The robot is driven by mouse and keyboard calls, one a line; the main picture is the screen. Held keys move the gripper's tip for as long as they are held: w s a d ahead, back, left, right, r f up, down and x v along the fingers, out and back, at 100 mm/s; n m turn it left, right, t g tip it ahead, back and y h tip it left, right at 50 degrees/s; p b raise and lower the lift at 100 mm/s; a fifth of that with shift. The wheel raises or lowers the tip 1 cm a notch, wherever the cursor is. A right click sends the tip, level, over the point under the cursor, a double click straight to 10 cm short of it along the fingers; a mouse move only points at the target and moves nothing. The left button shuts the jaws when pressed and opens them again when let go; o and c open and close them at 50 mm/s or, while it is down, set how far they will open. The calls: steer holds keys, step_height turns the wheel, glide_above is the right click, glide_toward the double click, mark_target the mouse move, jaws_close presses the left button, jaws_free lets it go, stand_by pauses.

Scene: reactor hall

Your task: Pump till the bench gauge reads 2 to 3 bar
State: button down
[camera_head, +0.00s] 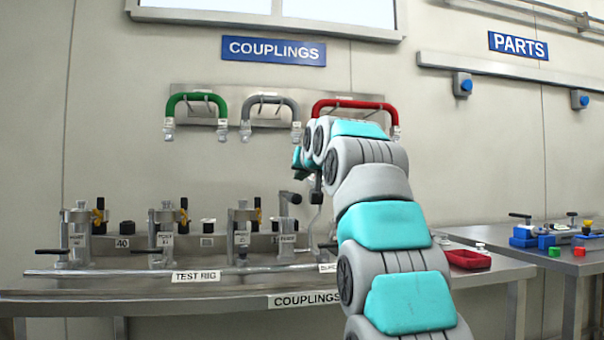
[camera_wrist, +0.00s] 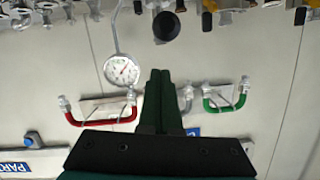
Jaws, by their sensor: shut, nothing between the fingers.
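The bench gauge (camera_wrist: 121,70) is a round white dial on a thin pipe in the wrist view, seen upside down. Its needle shows faintly, but the reading is too small to tell. A round black knob (camera_wrist: 166,26) lies beyond my fingertips in the wrist view, apart from them. In the head view a pump-like post with a dark handle (camera_head: 290,197) stands on the test rig, left of my arm's end. My gripper (camera_wrist: 160,72) is shut and empty, its dark green fingers together. In the head view my arm hides the gauge's dial.
Green (camera_head: 196,98), grey (camera_head: 270,100) and red (camera_head: 350,104) hose couplings hang on the wall behind. The test rig bench (camera_head: 130,300) carries several clamp posts and a long bar along its front. A red tray (camera_head: 468,259) sits right of my arm.

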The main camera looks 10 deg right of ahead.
mark_target(289, 196)
steer(key=shift+a+f, duration=0.25)
steer(key=shift+f, duration=1)
